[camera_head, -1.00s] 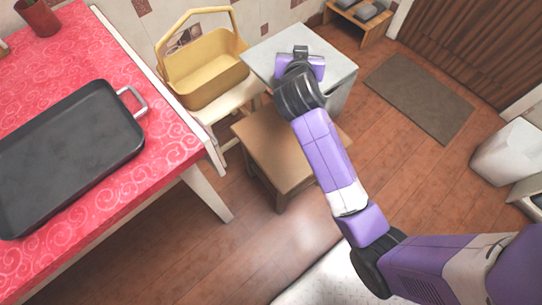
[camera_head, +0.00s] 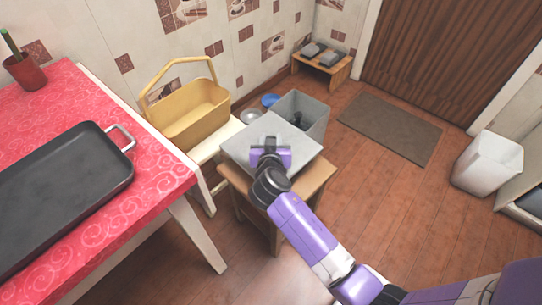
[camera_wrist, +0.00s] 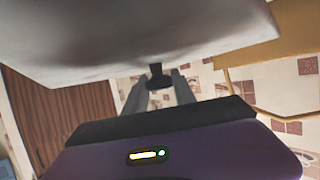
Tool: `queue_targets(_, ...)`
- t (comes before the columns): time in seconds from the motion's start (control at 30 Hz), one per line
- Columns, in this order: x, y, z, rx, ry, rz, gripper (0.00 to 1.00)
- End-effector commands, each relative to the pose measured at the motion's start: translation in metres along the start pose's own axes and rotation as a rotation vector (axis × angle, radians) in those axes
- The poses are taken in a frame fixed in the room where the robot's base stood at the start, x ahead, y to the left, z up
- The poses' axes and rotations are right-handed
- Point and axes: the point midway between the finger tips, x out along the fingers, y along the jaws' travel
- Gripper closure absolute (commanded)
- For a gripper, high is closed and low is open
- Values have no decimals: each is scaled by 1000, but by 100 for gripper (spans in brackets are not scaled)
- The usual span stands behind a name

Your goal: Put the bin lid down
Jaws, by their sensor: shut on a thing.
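The flat, square, light grey bin lid (camera_head: 245,148) is in my gripper (camera_head: 270,150), over the wooden stool (camera_head: 312,186). My gripper is shut on its small dark knob (camera_wrist: 155,72), and the lid's pale face (camera_wrist: 160,30) fills the top of the wrist view. The grey bin (camera_head: 316,112) stands open just behind the lid, with something dark inside. The lid's far edge hides part of the bin. I cannot tell whether the lid touches the stool top.
A yellow basket (camera_head: 190,112) sits on a pale chair left of the lid. A blue round thing (camera_head: 270,101) is beside the bin. A red table (camera_head: 160,180) with a black tray (camera_head: 70,190) is at the left. A white bin (camera_head: 488,163) stands at the right. Floor between is clear.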

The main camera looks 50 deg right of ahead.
Motion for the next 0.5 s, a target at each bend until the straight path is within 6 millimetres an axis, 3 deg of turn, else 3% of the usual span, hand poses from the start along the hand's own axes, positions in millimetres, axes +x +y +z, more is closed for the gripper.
queue_targets(0.07,5,0,12,-1,1,0,100)
queue_targets(0.33,12,0,28,-1,1,0,100)
queue_targets(0.5,22,0,52,-1,1,0,100)
